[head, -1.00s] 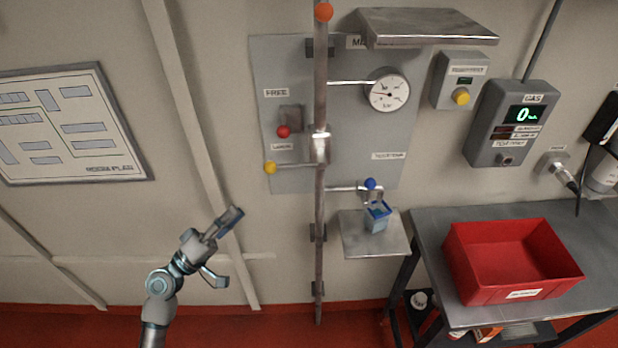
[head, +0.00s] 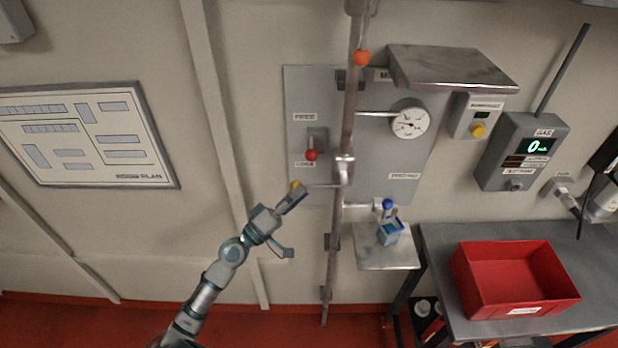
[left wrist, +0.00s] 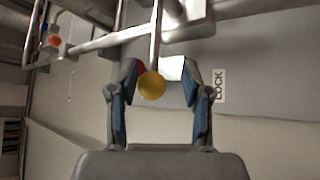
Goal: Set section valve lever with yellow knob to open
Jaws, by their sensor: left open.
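The section valve lever (head: 322,186) reaches left, roughly level, from the upright pipe, ending in a yellow knob (head: 296,184). In the left wrist view the yellow knob (left wrist: 152,86) appears between the fingertips, nearer the left one, with the lever (left wrist: 156,38) running up behind it. My left gripper (head: 296,222) is open just below and in front of the knob; its upper finger partly hides the knob in the head view. It also shows in the left wrist view (left wrist: 158,68). I cannot tell whether a finger touches the knob.
A red knob (head: 311,154) sits on the panel above the lever. The upright pipe (head: 336,240), an orange knob (head: 361,57) and a blue-knobbed tap (head: 387,205) are close by. A metal shelf (head: 450,68) juts out above. A red bin (head: 515,280) stands at right.

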